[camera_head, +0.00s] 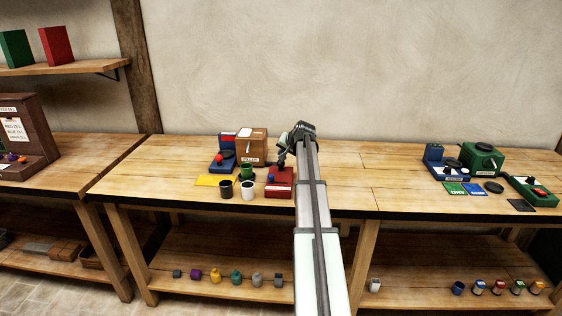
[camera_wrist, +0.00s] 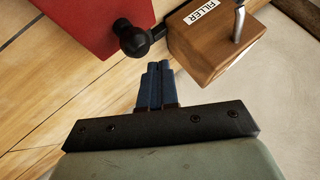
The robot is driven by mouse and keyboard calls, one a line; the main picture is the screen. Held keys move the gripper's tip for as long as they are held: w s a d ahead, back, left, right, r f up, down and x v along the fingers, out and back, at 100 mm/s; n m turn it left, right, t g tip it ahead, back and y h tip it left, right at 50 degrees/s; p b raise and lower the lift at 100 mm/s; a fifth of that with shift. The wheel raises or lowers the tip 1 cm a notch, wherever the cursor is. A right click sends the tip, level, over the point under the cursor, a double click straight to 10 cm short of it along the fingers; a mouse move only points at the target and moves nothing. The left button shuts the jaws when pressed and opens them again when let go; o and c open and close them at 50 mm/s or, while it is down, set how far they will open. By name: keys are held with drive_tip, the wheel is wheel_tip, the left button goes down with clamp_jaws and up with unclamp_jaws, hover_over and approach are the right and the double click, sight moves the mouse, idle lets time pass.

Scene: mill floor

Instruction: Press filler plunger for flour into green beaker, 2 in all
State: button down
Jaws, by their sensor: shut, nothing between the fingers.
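The filler (camera_head: 252,147) is a brown wooden box with a white label, at the back of the middle bench. It shows close up in the wrist view (camera_wrist: 204,48), with a metal rod (camera_wrist: 240,20) on it. A black knob on a short stem (camera_wrist: 133,40) is beside the filler; I cannot tell if it is the plunger. The green beaker (camera_head: 246,171) stands in front of the filler. My gripper (camera_head: 281,160) is to the right of the filler. In the wrist view its blue fingers (camera_wrist: 155,66) are together and empty, apart from the filler and knob.
A red device (camera_head: 280,187) sits front right of the filler; red also fills the wrist view's top left (camera_wrist: 80,22). A blue device (camera_head: 222,163), a dark cup (camera_head: 226,190), a white cup (camera_head: 248,191) and a yellow mat (camera_head: 207,181) are near.

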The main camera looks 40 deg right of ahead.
drive_tip(key=shift+f, duration=0.2)
drive_tip(key=shift+f, duration=0.25)
drive_tip(key=shift+f, duration=0.95)
idle(1.5)
drive_tip(key=shift+r, duration=1.4)
drive_tip(key=shift+r, duration=0.15)
drive_tip(key=shift+r, duration=2.35)
idle(0.7)
drive_tip(key=shift+r, duration=1.9)
